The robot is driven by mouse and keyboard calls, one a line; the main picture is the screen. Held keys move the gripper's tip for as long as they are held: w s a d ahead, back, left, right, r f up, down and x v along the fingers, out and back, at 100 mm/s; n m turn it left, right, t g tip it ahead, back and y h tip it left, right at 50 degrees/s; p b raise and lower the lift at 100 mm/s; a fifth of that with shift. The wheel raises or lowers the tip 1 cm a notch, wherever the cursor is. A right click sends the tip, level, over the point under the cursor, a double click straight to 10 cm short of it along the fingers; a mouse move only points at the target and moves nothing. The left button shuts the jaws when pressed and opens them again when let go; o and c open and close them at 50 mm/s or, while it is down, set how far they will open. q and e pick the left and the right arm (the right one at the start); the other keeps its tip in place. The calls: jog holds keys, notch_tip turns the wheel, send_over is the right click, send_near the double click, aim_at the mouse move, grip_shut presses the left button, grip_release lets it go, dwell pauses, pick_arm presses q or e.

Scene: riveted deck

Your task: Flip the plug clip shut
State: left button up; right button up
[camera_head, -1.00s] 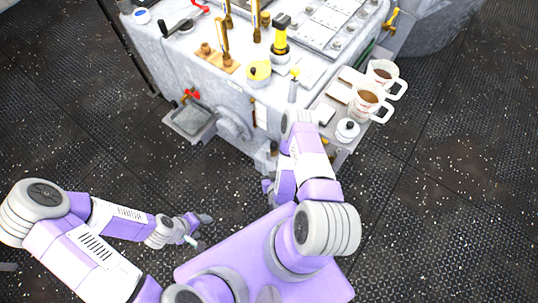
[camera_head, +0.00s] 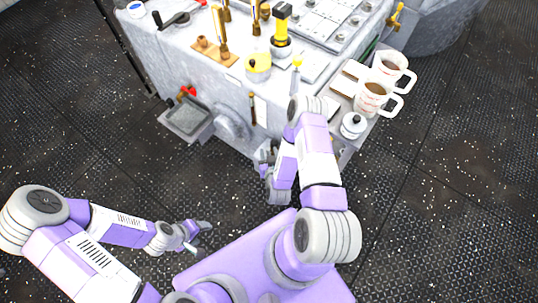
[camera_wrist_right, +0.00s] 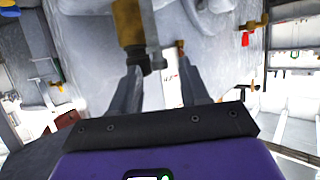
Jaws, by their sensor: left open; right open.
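I cannot pick out the plug clip with certainty. In the right wrist view a brass fitting (camera_wrist_right: 128,22) with a dark end hangs at the top, close to my left-hand finger. A smaller brass piece (camera_wrist_right: 181,46) sits further back beside the right-hand finger. My right gripper (camera_wrist_right: 157,82) is open, its fingers apart with nothing clearly held between them. In the head view my right gripper (camera_head: 263,157) is low at the machine's front corner, partly hidden by its arm. My left gripper (camera_head: 203,236) is open and empty above the floor, away from the machine.
A tray (camera_head: 188,117) juts from the front. A red valve (camera_wrist_right: 246,38) shows at right.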

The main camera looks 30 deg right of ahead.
grip_shut()
dwell(0.3)
